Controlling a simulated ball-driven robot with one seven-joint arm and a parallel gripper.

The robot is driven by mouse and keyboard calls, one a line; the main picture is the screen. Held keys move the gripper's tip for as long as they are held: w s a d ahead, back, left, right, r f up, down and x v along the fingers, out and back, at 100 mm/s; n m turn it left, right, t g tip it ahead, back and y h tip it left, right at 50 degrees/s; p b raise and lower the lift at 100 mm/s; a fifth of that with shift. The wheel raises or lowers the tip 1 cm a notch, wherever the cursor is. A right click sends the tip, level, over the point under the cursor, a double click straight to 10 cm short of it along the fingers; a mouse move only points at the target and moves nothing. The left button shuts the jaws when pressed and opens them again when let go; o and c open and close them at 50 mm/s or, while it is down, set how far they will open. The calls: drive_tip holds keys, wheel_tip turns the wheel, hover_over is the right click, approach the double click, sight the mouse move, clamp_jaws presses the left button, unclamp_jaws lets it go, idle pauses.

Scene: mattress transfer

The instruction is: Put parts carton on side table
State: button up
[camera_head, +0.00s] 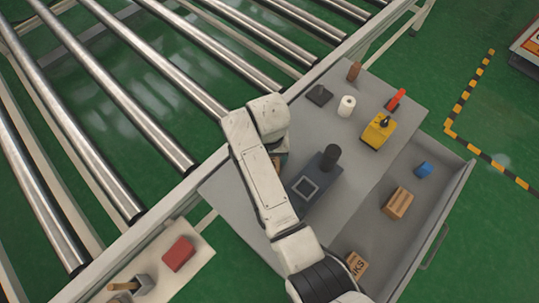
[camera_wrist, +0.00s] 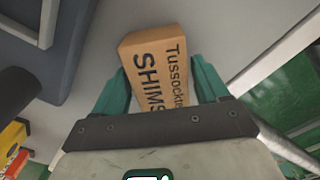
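A tan carton (camera_wrist: 150,68) printed "Tussock… SHIMS" lies between the two green fingers of my gripper (camera_wrist: 159,75) in the wrist view. One finger is close along each side of it; I cannot tell whether they press on it. The carton's lower end is hidden by my gripper body. In the head view my arm covers my gripper, and only a small brown patch (camera_head: 281,158) shows beside it over the grey worktop (camera_head: 330,115).
The worktop bears a dark block with a black cylinder (camera_head: 331,157), a yellow box (camera_head: 378,131), a white roll (camera_head: 346,106) and a red tool (camera_head: 396,99). A drawer (camera_head: 427,215) holds a wooden block and a blue item. A roller conveyor (camera_head: 130,95) and a small ledge with a red box (camera_head: 178,253) lie left.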

drive_tip(key=shift+o, duration=1.2)
drive_tip(key=shift+r, duration=0.15)
wheel_tip(320, 180, up, 12)
drive_tip(key=p, duration=0.1)
